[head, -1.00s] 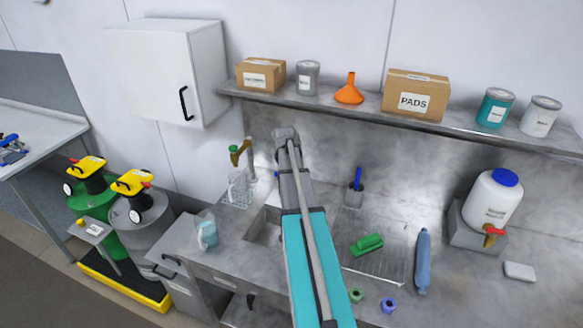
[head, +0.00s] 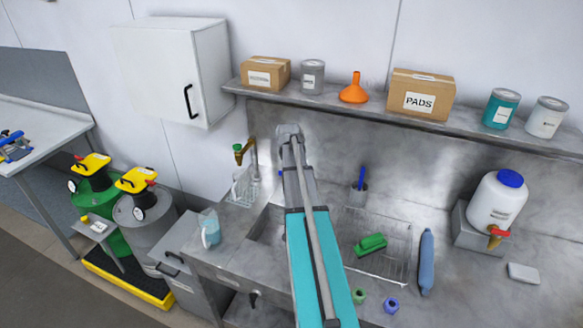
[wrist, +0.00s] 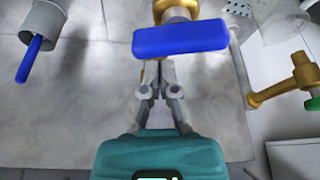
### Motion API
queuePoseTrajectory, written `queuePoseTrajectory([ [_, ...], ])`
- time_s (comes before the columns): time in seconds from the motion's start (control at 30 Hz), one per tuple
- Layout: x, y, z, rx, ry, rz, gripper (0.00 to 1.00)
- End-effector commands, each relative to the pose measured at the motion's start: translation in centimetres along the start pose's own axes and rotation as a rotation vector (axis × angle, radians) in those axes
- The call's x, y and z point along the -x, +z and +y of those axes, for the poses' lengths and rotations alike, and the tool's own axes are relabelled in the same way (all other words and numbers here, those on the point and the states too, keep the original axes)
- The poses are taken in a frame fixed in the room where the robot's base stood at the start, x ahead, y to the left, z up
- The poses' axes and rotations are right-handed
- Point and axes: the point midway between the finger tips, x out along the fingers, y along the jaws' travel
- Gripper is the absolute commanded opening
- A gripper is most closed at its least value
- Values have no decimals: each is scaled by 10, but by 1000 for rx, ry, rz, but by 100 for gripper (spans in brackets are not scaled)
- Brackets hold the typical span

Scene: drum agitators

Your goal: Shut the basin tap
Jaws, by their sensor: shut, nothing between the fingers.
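In the wrist view a tap with a brass body (wrist: 178,12) and a wide blue handle (wrist: 180,38) lies just ahead of my gripper (wrist: 158,70). My gripper is shut and empty, its fingertips close to the handle's lower edge; I cannot tell whether they touch it. The handle lies crosswise in the picture. A second brass tap (wrist: 285,85) with a green end is at the right; it also shows in the head view (head: 238,152), by an upright pipe. In the head view my arm covers my gripper and part of the basin (head: 267,226).
A clear jug (head: 210,228) stands on the counter left of the basin. A grey cup with a blue-handled brush (head: 358,190) and a wire rack (head: 395,240) with a green brush are at the right. The shelf (head: 345,112) overhangs behind.

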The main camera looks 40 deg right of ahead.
Motion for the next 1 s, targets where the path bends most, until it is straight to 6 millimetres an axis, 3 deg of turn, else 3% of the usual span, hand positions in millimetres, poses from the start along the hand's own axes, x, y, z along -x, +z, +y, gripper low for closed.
queuePoseTrajectory([
  [0.2,-5,-24,-1,1,0,0,0],
  [1.0,69,-21,3,1,0,0,0],
])
